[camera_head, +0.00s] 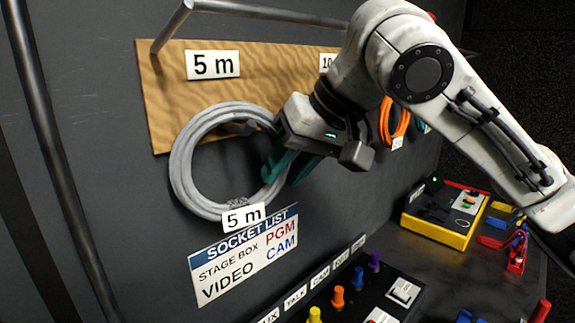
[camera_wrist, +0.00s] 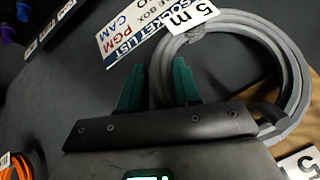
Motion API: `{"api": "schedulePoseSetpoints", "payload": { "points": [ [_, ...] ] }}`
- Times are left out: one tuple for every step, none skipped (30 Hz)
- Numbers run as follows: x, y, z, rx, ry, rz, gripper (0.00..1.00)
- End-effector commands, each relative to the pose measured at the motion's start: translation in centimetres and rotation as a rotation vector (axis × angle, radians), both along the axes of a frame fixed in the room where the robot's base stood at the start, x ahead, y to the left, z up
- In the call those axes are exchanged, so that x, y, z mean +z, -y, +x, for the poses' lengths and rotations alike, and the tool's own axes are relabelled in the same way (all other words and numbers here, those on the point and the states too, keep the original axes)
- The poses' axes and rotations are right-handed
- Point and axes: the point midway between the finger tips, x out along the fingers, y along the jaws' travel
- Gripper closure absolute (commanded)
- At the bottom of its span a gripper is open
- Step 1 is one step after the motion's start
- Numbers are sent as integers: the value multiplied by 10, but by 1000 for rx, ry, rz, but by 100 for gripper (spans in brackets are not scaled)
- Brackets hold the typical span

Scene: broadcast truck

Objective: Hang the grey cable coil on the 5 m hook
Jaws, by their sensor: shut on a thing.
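The grey cable coil (camera_head: 181,168) is a round loop held upright against the wall, below the 5 m sign (camera_head: 213,65). Its white 5 m tag (camera_head: 243,217) is at its lower edge. My gripper (camera_head: 284,168) has its teal fingers on the right side of the coil. In the wrist view the gripper (camera_wrist: 158,68) has the coil's (camera_wrist: 297,85) near edge between its fingers. The dark 5 m hook (camera_head: 239,128) shows inside the loop, just under its top strands. Whether the coil rests on the hook I cannot tell.
An orange coil (camera_head: 384,122) hangs on the wall behind my arm, right of the grey one. A socket list sign (camera_head: 242,258) is below the grey coil. A desk with a button panel (camera_head: 362,300) and a yellow box (camera_head: 437,234) stands at lower right.

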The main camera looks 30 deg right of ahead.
Motion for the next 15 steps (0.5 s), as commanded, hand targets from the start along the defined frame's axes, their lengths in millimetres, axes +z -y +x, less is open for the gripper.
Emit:
{"api": "schedulePoseSetpoints", "payload": {
  "points": [
    [1,0,0,0,3,2,100],
    [1,0,0,0,3,2,100],
    [1,0,0,0,3,2,100],
    [1,0,0,0,3,2,100],
    [1,0,0,0,3,2,100],
    [1,0,0,0,3,2,100],
    [1,0,0,0,3,2,100],
    [1,0,0,0,3,2,100],
    [1,0,0,0,3,2,100],
    [1,0,0,-1,3,2,100],
    [1,0,0,-1,3,2,100],
    [1,0,0,-1,3,2,100],
    [1,0,0,-1,3,2,100],
    [1,0,0,-1,3,2,100],
    [1,0,0,-1,3,2,66]
  ]
}}
